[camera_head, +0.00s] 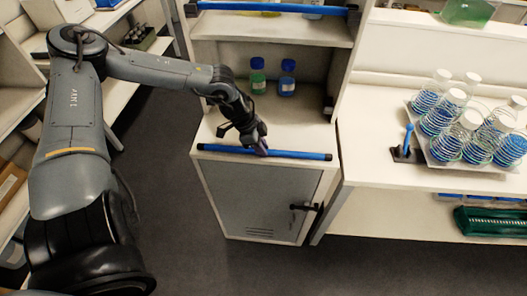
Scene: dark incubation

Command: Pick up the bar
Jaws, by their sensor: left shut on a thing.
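The blue bar (302,155) with dark ends lies along the front edge of the cabinet top, seen in the head view. My left gripper (262,149) is over the bar, left of its middle, and is shut on it. The fingers hide a short part of the bar. The bar looks level and close to the cabinet top; I cannot tell if it touches the surface. My right gripper is not in view.
Two blue-capped bottles (257,77) (287,77) stand behind the bar. A second blue bar (270,8) runs along the shelf above. A rack of flasks (440,158) and a blue-handled tool (408,138) are on the right bench. The cabinet door handle (307,207) sticks out below.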

